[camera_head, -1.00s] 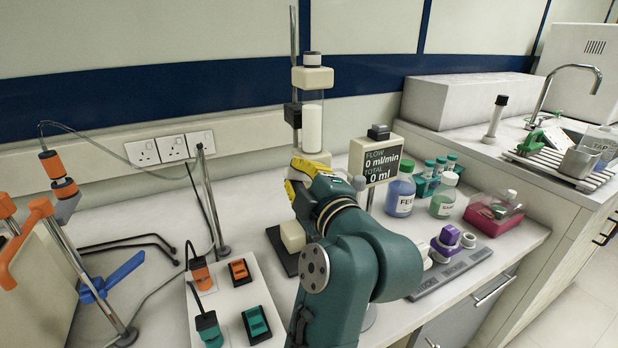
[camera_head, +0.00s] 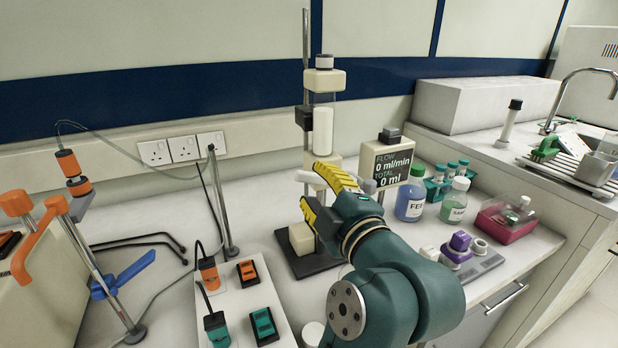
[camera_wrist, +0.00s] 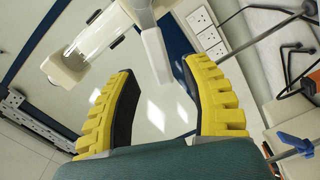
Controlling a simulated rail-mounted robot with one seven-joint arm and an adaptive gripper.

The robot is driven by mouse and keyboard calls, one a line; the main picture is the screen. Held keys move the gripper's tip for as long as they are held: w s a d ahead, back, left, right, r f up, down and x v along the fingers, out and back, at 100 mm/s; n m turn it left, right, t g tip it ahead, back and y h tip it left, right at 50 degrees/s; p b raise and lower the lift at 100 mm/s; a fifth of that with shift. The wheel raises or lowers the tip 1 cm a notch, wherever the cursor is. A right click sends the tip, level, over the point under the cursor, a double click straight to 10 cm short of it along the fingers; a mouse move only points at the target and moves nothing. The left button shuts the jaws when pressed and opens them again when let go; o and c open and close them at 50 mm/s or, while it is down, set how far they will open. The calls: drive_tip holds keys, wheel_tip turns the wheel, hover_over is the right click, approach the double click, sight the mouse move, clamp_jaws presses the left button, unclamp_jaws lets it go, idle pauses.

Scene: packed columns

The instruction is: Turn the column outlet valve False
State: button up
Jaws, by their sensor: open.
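The packed column (camera_head: 323,130) is a clear tube with white filling, held upright on a stand. A pale outlet valve lever (camera_head: 308,177) sticks out to the left below the column. In the wrist view the column's clear tube (camera_wrist: 100,30) is tilted at top left, and a pale bar that looks like the lever (camera_wrist: 155,55) reaches down toward the gap between my fingers. My gripper (camera_head: 311,185) is open, with its yellow fingers apart just in front of the valve; in the wrist view my gripper (camera_wrist: 157,72) looks empty. Contact with the lever cannot be told.
A flow display (camera_head: 392,160) reading 0 ml/min and 0 ml stands close right of my gripper. A blue bottle (camera_head: 411,200) and a green one (camera_head: 453,200) are farther right. A pale block (camera_head: 302,238) sits on the stand base. A switch panel (camera_head: 237,300) lies at front left.

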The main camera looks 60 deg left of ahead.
drive_tip(key=s+d, duration=0.1)
drive_tip(key=d, duration=0.7)
drive_tip(key=shift+s, duration=0.25)
